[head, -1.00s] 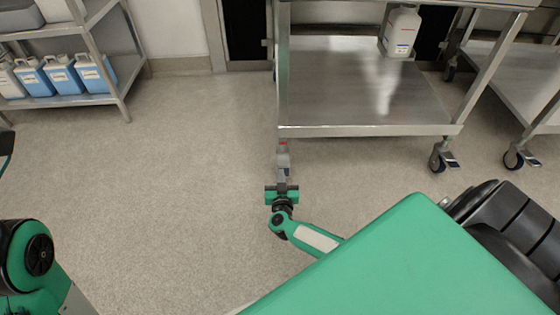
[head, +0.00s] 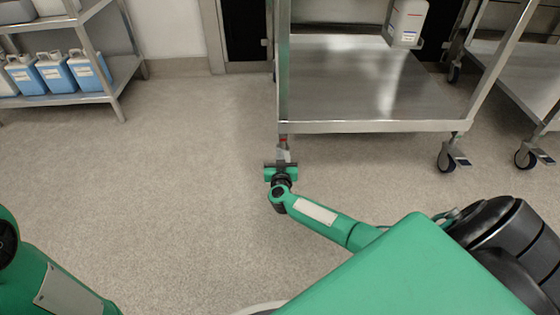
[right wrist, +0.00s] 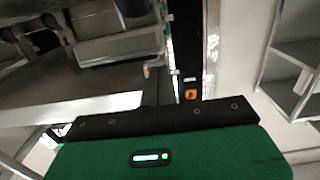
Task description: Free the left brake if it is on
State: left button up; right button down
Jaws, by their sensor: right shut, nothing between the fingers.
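The steel cart (head: 370,127) stands ahead with its front-left leg just beyond my right gripper (head: 283,156). The gripper is low, shut and empty, pointing at the foot of that leg. A small red piece (head: 284,139) shows between gripper and cart edge; I cannot tell whether it is part of the brake. The left caster and its brake are mostly hidden, so the brake's state does not show. In the right wrist view, the gripper's dark fingers (right wrist: 156,86) reach up beside the cart's edge. My left gripper is out of view.
The cart's front-right caster (head: 447,157) has a metal brake pedal. Another cart (head: 520,88) stands at the right. A shelf rack (head: 110,90) with blue jugs (head: 55,72) is at the left. Floor left of the gripper is clear.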

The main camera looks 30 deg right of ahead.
jog(key=shift+w+f+b, duration=0.1)
jog(key=shift+f+b, duration=0.3)
jog(key=shift+f, duration=0.25)
